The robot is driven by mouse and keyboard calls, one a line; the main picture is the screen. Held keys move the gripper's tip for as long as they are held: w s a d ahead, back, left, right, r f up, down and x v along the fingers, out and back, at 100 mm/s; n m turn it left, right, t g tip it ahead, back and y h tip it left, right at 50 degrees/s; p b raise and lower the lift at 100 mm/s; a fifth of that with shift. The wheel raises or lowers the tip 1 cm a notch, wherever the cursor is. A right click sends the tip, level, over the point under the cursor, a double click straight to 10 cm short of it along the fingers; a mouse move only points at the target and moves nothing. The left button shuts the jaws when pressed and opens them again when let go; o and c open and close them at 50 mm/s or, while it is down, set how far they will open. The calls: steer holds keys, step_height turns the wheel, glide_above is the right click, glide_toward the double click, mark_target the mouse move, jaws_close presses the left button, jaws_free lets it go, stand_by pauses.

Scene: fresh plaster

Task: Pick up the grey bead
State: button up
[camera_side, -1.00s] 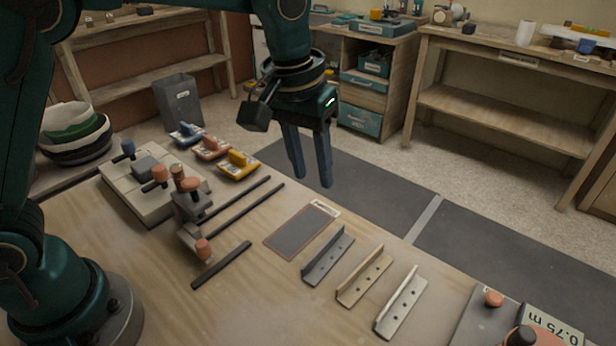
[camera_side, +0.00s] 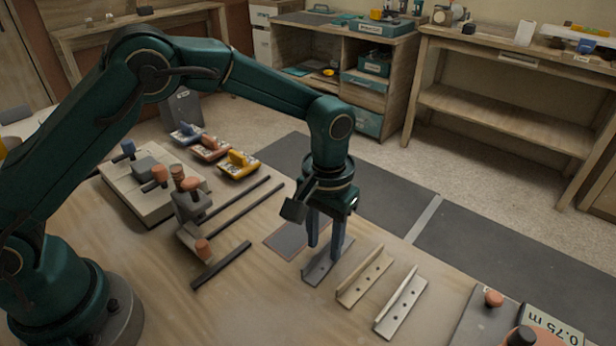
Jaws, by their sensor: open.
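The grey bead (camera_side: 317,271) is an L-shaped angle strip with holes. It lies on the wooden bench, leftmost in a row of three beads. My gripper (camera_side: 324,251) points down over it with its two fingers apart. The fingertips are at the bead's upright flange, and the fingers hide its far part. I cannot tell whether the tips touch the bead or the bench. Nothing is clamped in the jaws.
A tan bead (camera_side: 364,276) and a pale bead (camera_side: 402,304) lie just to the right. A dark rectangular pad (camera_side: 284,240) is just behind to the left.

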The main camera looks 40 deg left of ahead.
jaws_close()
steer(key=shift+r, duration=0.1)
